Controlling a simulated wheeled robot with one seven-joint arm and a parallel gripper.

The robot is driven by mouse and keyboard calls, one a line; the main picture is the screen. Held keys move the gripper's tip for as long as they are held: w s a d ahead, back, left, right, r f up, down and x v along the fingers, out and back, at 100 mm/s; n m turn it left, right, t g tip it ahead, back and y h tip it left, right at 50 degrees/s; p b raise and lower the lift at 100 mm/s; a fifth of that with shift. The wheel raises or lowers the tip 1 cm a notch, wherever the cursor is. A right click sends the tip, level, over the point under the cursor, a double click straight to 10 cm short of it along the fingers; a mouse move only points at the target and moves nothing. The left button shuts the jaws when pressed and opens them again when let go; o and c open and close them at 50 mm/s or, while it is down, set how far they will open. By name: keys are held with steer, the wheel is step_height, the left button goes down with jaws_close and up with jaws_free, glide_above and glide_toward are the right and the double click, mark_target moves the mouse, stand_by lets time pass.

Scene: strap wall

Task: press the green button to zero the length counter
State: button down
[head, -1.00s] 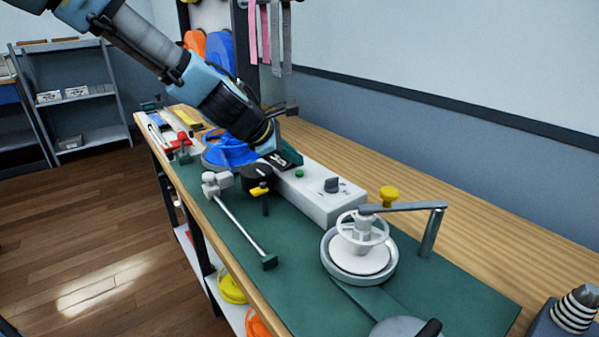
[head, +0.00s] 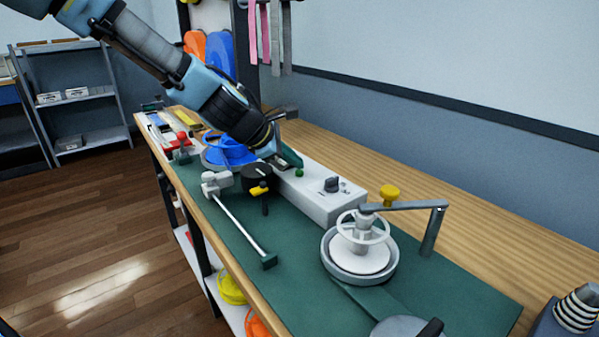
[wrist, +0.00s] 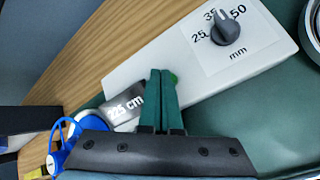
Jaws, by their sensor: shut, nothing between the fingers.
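The white counter box (head: 322,197) stands on the green bench mat, and the green button (head: 299,173) is on its top face. My gripper (head: 297,164) is shut and empty, its dark green fingers angled down just above the button. In the wrist view the two finger tips (wrist: 161,73) are together, and a sliver of the green button (wrist: 174,79) shows beside the right finger. The rest of the button is hidden there. I cannot tell whether the tips touch it. The display (wrist: 125,107) reads 225 cm, partly covered by the fingers.
A dark dial (head: 332,185) marked 25, 35 and 50 mm sits further right on the box. A blue reel (head: 228,150) is behind my gripper. Bare wood (head: 400,165) lies behind the box.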

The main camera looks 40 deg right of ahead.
steer(key=shift+f+b, duration=0.35)
steer(key=shift+f, duration=0.2)
stand_by(0.4)
steer(key=shift+r, duration=0.1)
steer(key=shift+r+p, duration=0.85)
steer(key=shift+r, duration=0.05)
step_height(320, 180, up, 5)
steer(key=p, duration=0.4)
stand_by(0.8)
